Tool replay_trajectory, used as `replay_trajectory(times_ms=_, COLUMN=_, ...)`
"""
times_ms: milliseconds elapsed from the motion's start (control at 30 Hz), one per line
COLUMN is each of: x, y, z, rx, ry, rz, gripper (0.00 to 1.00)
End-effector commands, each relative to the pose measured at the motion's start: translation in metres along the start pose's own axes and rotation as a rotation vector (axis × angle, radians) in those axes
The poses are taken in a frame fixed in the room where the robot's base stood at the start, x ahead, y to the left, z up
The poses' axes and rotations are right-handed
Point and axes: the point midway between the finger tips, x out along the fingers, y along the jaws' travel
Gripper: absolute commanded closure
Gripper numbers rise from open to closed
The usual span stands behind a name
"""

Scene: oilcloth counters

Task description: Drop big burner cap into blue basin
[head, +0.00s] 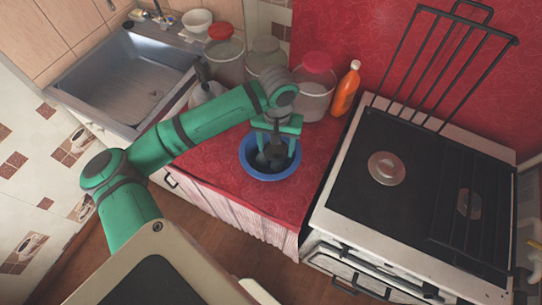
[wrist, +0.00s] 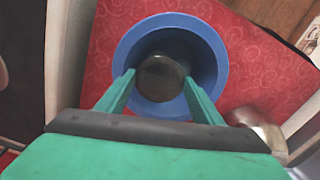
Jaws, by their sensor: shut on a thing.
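The blue basin (head: 246,163) stands on the red counter between the sink and the stove. It also shows in the wrist view (wrist: 222,55). My gripper (wrist: 160,80) points down over the basin and is shut on a round, dark metallic disc, the big burner cap (wrist: 160,77). The cap lies between the fingertips and appears within the basin's rim. My gripper (head: 276,148) also shows over the basin in the head view, where it hides part of the inside. I cannot tell the cap's exact height above the basin floor.
Lidded jars (head: 314,92) and an orange bottle (head: 345,90) stand behind the basin. The stove (head: 340,205) with a raised grate (head: 440,65) is to the right. A metal sink (head: 125,80) is at the left. The red counter (head: 225,180) is clear at the basin's front left.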

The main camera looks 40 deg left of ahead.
Motion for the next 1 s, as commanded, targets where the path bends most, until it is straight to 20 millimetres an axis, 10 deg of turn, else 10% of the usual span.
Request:
replay_trajectory(times_ms=267, x=0.001, y=0.0, z=0.0, rx=0.0, ry=0.0, rz=-0.001, gripper=0.62)
replay_trajectory(times_ms=300, x=0.001, y=0.0, z=0.0, rx=0.0, ry=0.0, rz=-0.001, gripper=0.32)
replay_trajectory(times_ms=367, x=0.001, y=0.0, z=0.0, rx=0.0, ry=0.0, rz=-0.001, gripper=0.18)
replay_trajectory(times_ms=767, x=-0.005, y=-0.001, z=-0.001, rx=0.0, ry=0.002, rz=-0.002, gripper=0.18)
replay_trajectory(times_ms=1000, x=-0.042, y=-0.001, z=-0.001, rx=0.001, ry=0.004, rz=-0.005, gripper=0.18)
